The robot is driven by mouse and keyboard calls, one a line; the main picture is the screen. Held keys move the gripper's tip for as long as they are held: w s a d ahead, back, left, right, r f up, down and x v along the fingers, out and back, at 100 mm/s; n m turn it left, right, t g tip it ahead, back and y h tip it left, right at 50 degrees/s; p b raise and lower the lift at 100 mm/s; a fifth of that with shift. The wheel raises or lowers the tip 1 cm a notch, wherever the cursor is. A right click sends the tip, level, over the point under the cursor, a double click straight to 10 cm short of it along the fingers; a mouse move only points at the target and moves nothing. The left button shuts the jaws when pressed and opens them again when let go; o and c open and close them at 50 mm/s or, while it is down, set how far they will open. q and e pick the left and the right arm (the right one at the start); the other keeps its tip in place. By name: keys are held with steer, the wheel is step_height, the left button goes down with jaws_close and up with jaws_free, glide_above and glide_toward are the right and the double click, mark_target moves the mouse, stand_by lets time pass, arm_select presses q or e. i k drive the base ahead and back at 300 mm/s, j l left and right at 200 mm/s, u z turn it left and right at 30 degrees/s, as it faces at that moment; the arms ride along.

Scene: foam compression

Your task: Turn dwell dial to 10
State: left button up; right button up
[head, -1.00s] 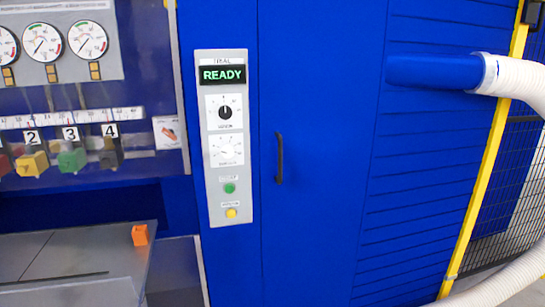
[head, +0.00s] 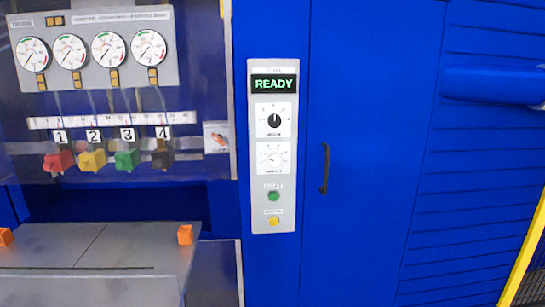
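A green button (head: 274,196) and a yellow button (head: 274,221) sit lower down. Neither of my grippers is in view.
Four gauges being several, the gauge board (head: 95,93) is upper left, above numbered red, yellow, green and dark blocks. A grey table (head: 130,250) with orange blocks (head: 185,235) stands lower left. A blue door with a black handle (head: 324,168) is right of the panel.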

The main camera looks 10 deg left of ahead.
mark_target(274, 159)
steer(key=i+l+u, duration=0.1)
steer(key=i+l, duration=0.15)
steer(key=i+l+u, duration=0.15)
steer(key=l, duration=0.25)
steer(key=i+l+u, duration=0.1)
steer(key=i+l, duration=0.15)
steer(key=i+l+u, duration=0.1)
steer(key=l, duration=0.4)
steer(key=i, duration=0.1)
